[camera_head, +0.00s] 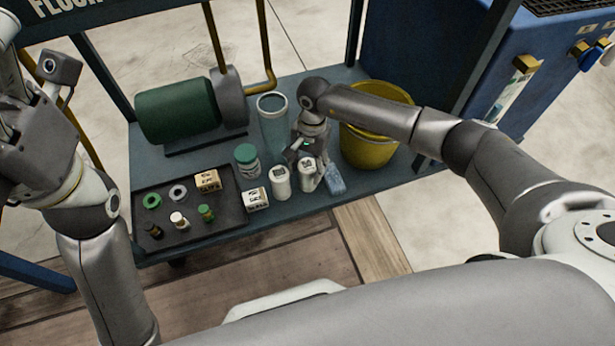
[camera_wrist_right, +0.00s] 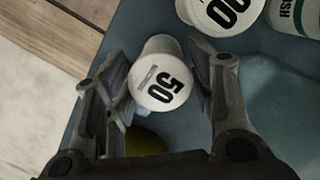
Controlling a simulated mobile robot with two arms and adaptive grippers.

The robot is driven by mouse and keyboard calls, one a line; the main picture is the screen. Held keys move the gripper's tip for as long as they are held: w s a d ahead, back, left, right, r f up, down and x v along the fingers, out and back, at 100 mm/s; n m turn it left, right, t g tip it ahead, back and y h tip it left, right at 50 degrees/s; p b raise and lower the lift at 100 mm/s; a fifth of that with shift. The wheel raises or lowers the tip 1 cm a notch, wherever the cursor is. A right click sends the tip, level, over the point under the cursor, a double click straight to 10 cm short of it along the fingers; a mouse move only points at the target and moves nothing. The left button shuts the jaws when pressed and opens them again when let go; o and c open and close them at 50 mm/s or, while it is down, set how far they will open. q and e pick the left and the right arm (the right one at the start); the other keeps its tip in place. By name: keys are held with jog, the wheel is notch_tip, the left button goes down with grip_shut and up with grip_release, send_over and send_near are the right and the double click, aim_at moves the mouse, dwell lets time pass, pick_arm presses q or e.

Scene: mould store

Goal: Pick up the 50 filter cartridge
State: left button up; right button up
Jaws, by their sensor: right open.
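The 50 filter cartridge (camera_wrist_right: 160,78) is a white cylinder with a black "50" on its top, seen between my right fingers (camera_wrist_right: 160,95) in the right wrist view. The fingers are spread on both sides of it, with a gap visible on the right. In the head view the cartridge (camera_head: 306,174) stands near the front edge of the blue-grey shelf (camera_head: 225,232), partly hidden by my right gripper (camera_head: 312,168). At the far left my left gripper (camera_head: 14,130) is partly cut off and its fingers are unclear.
Another white cartridge (camera_head: 280,184) stands close on the left. A green-lidded jar (camera_head: 246,160), a clear cylinder (camera_head: 273,132), a blue sponge-like block (camera_head: 335,181) and a yellow bucket (camera_head: 368,153) are nearby. A dark tray (camera_head: 190,238) with small parts lies left.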

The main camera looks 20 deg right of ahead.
jog(key=c, duration=0.7)
jog(key=shift+r, duration=0.1)
